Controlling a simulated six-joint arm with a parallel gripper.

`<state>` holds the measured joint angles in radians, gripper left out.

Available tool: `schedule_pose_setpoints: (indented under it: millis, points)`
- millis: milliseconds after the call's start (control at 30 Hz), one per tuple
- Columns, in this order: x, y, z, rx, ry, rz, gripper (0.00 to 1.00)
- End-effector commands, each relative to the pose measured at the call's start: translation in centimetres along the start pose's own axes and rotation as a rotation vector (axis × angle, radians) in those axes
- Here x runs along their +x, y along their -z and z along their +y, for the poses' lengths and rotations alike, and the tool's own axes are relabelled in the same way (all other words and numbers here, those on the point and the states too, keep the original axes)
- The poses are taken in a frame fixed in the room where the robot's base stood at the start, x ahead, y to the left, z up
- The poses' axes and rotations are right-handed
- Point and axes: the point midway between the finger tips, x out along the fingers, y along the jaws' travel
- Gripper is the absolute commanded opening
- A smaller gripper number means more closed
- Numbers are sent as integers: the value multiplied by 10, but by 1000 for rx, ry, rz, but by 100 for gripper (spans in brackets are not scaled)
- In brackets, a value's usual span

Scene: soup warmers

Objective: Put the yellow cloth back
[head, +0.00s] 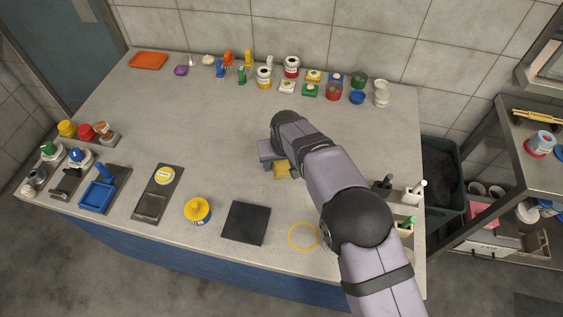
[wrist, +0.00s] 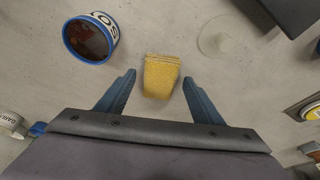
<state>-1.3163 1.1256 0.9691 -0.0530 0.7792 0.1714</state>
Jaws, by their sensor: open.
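The yellow cloth (wrist: 162,78) is a folded textured piece lying on the grey counter. In the wrist view it sits between the two blue fingers of my gripper (wrist: 159,77), with clear space on both sides. In the head view the cloth (head: 283,170) shows beside my gripper (head: 273,166), partly covered by my arm. My gripper is open and empty. How high the fingers are above the counter is hard to tell.
A blue-rimmed container (wrist: 90,39) stands left of the cloth, with a pale disc (wrist: 218,38) to its right. A black square mat (head: 246,222), a yellow lidded pot (head: 197,211) and a yellow ring (head: 303,236) are along the front. The counter's middle left is clear.

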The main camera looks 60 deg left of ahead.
Motion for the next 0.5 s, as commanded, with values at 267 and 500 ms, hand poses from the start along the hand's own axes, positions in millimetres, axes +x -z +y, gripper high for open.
schedule_pose_setpoints:
  millis: [267, 500]
  points:
    - [-29, 1, 0, 0, 1, 3, 61]
    - [-71, 1, 0, 0, 1, 4, 61]
